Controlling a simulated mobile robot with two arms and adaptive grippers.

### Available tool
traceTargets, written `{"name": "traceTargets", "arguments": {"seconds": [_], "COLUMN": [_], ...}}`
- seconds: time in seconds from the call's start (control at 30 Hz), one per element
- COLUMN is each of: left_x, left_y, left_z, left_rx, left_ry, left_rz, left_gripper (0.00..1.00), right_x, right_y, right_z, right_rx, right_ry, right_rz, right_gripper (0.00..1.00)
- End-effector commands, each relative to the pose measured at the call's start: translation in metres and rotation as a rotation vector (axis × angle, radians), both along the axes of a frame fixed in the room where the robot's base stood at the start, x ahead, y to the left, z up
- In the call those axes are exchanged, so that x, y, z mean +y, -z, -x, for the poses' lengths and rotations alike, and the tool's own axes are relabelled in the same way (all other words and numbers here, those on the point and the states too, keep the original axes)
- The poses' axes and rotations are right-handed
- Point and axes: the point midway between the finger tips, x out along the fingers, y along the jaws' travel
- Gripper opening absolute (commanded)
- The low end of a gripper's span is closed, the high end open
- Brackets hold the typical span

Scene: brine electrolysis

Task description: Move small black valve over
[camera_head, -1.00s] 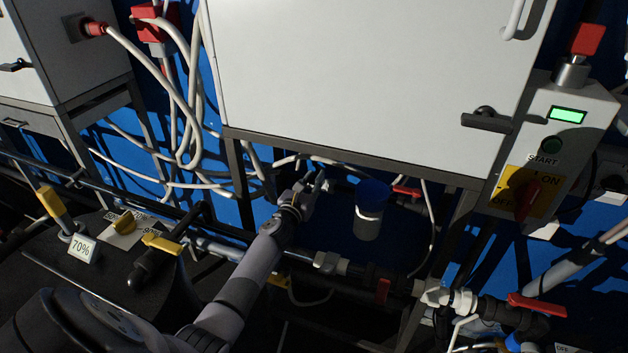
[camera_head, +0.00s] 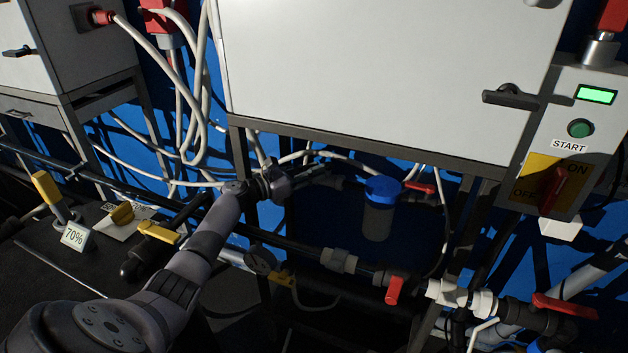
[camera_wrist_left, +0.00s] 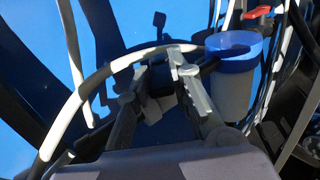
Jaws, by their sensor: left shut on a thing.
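My left gripper (camera_head: 322,174) reaches in under the large white cabinet, to the left of a blue-capped container. In the left wrist view its fingers (camera_wrist_left: 155,68) are close together, beside a white hose. The gripper is shut on what seems to be the small black valve. The valve is mostly hidden between the fingers, and its outline is lost in shadow. A small dark T-shaped form (camera_wrist_left: 158,20) shows beyond the fingertips; I cannot tell if it is part of the valve or a shadow. My right gripper is not in view.
The blue-capped container (camera_head: 382,190) stands just right of the gripper. A red-handled valve (camera_head: 420,187) is beyond it. A pipe with a red valve handle (camera_head: 394,290) runs below. The white cabinet (camera_head: 390,70) hangs above, and loose white hoses (camera_wrist_left: 110,68) pass close by.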

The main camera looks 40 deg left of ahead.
Motion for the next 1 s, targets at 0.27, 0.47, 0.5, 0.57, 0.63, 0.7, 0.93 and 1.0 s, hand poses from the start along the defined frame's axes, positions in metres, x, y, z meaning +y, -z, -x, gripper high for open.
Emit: {"name": "traceTargets", "arguments": {"seconds": [0.27, 0.47, 0.5, 0.57, 0.63, 0.7, 0.93, 1.0], "left_x": [0.0021, 0.0022, 0.0023, 0.0023, 0.0021, 0.002, 0.0013, 0.0012], "left_y": [-0.001, -0.0013, -0.0014, -0.0014, -0.0014, -0.0013, -0.0007, -0.0006], "left_z": [-0.0007, -0.0007, -0.0008, -0.0008, -0.0008, -0.0007, -0.0007, -0.0006], "left_rx": [-0.001, -0.001, -0.001, -0.001, -0.001, -0.001, -0.001, -0.001], "left_ry": [0.021, 0.02, 0.019, 0.019, 0.02, 0.02, 0.021, 0.021], "left_rz": [-0.001, -0.001, -0.001, -0.001, -0.001, -0.001, -0.001, -0.001], "left_gripper": [0.0, 0.0, 0.0, 0.23, 0.28, 0.32, 0.4, 0.4], "right_x": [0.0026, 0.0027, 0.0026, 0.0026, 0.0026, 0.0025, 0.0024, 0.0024], "right_y": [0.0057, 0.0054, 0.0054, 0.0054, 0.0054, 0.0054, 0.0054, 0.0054], "right_z": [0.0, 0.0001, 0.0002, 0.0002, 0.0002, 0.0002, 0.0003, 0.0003], "right_rx": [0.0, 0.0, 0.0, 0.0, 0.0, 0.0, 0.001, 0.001], "right_ry": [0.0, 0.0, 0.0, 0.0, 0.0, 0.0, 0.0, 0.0], "right_rz": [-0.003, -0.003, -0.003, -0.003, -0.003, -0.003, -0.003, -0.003], "right_gripper": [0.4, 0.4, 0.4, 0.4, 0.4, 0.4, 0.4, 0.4]}}
